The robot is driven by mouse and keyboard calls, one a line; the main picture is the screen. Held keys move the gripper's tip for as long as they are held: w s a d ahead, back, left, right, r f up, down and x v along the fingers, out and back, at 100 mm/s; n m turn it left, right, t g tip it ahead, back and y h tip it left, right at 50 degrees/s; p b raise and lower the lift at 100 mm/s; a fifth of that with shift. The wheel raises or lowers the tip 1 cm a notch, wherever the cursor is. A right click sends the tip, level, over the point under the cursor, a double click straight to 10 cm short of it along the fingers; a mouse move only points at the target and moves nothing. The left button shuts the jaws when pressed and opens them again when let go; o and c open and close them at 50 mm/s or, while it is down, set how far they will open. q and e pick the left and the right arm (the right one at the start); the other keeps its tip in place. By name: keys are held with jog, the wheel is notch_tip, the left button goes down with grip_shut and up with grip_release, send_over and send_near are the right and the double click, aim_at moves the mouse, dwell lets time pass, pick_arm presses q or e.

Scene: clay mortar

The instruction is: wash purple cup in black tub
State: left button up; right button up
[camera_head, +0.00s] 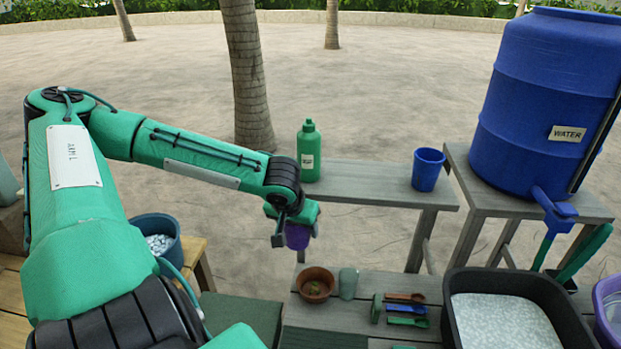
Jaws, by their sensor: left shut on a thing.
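My left gripper (294,219) is shut on the purple cup (298,237). It holds the cup in the air near the left end of the grey bench, to the left of the black tub. The gripper hides the cup's upper part. The black tub (452,312) stands at the lower right on the low wooden table and holds pale, foamy-looking contents. The cup is well apart from the tub. My right gripper is not in view.
A green bottle (309,155) and a blue cup (427,170) stand on the bench (370,184). A brown bowl (315,284), green cup (347,284) and small utensils (405,309) lie left of the tub. A blue water barrel (540,105) stands right; a purple tub (612,305) is beside the black one.

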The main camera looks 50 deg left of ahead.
aim_at(288, 236)
pick_arm(q)
jog(key=shift+s+a+f+n, duration=0.15)
jog(key=shift+s+a+f, duration=0.15)
jog(key=shift+s+f, duration=0.25)
jog(key=shift+s+a+f+n, duration=0.15)
jog(key=shift+s+a+f, duration=0.15)
jog(key=shift+s+f, duration=0.2)
jog(key=shift+s+d+f, duration=0.1)
jog(key=shift+s+f, duration=0.05)
jog(key=shift+f, duration=0.05)
